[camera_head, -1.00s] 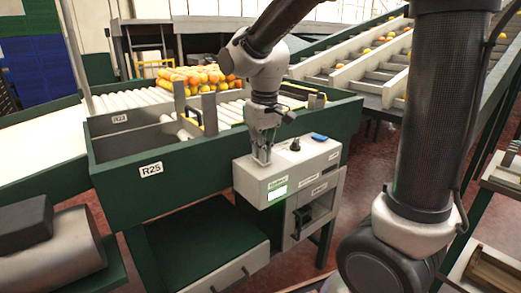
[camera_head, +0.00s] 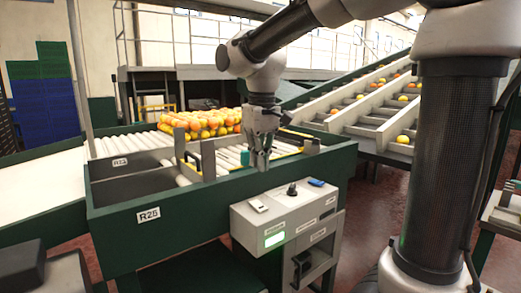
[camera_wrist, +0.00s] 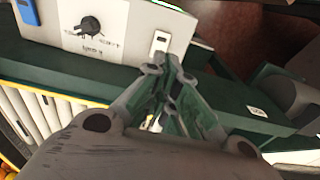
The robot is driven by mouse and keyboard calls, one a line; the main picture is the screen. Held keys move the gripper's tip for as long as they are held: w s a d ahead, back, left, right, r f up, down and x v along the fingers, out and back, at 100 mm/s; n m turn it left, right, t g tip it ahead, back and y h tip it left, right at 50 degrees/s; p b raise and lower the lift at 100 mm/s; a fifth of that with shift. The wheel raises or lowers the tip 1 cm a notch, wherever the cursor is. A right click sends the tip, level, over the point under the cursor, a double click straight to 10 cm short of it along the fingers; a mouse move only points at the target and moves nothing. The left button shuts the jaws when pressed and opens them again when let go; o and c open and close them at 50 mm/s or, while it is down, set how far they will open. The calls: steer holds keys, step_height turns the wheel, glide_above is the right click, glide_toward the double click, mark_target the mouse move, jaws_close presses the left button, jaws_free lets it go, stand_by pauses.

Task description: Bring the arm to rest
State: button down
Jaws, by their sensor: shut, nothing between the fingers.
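My gripper (camera_head: 262,165) hangs pointing down above the green edge of the sorting line, behind and above the grey control box (camera_head: 285,222). Its fingers are shut with nothing between them, and it is apart from the box. In the wrist view the closed fingers (camera_wrist: 172,75) reach toward the green rail, with the control box (camera_wrist: 130,28) and its black knob beyond. The box has a lit green display, a black knob, a white switch and a blue part on top.
Oranges (camera_head: 205,122) sit on the rollers behind my gripper. A sloped conveyor (camera_head: 385,110) with scattered oranges rises at the right. The red floor shows beside the box.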

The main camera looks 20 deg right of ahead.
steer(key=s+d+f+m+t, duration=0.1)
steer(key=s+d+f, duration=0.1)
steer(key=s+d, duration=0.5)
steer(key=s+d+f+m+t, duration=0.2)
steer(key=s+d, duration=0.4)
steer(key=s, duration=0.5)
steer(key=shift+s+d+f+m+t, duration=0.2)
steer(key=shift+s+d+m+t, duration=0.05)
steer(key=shift+d+m+t, duration=0.1)
stand_by(5.8)
